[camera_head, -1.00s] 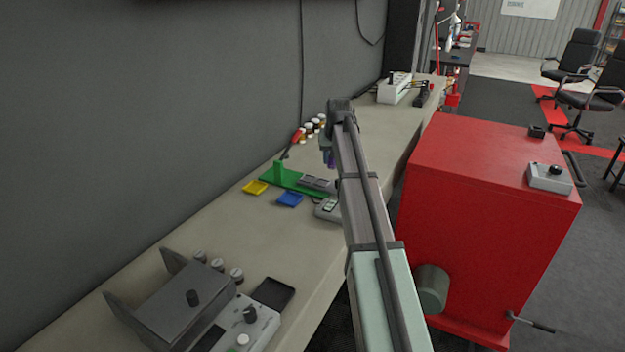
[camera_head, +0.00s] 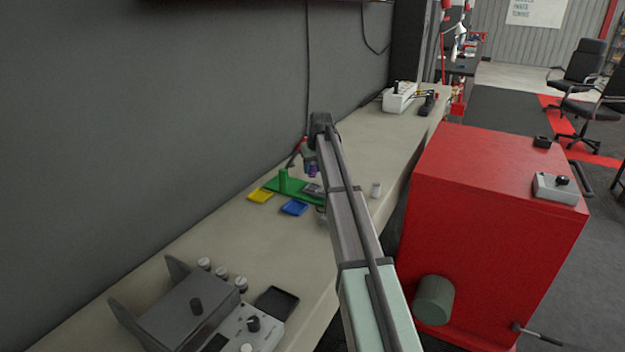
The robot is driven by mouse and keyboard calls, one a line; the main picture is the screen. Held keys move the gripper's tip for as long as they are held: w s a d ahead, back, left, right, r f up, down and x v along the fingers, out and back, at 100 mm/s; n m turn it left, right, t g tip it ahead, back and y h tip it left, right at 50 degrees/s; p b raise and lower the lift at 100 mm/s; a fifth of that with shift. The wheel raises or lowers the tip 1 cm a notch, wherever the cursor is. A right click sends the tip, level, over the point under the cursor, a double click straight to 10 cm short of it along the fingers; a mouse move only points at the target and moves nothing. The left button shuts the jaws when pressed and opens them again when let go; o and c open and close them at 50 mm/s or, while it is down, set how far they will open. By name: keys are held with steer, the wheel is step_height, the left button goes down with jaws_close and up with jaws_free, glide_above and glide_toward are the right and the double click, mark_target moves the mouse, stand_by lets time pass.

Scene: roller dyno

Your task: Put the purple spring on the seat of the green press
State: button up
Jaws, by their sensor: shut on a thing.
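The green press (camera_head: 283,182) stands on the bench, a flat green base with an upright green post at its left end and a dark lever with a red end above. Its seat cannot be made out clearly. The purple spring (camera_head: 312,170) shows as a small purple patch at the lower end of my gripper (camera_head: 311,164). My gripper is shut on it and holds it above the right part of the press. My arm partly hides the press's right end. The gap between spring and press cannot be judged.
A small pale cylinder (camera_head: 376,190) stands right of my arm. A grey device (camera_head: 195,305) fills the near bench. A red cabinet (camera_head: 490,220) stands at the right.

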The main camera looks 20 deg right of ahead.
mark_target(313, 177)
steer(key=shift+f, duration=2.35)
steer(key=shift+f, duration=0.1)
steer(key=o, duration=1)
steer(key=shift+o, duration=0.2)
steer(key=v, duration=1.2)
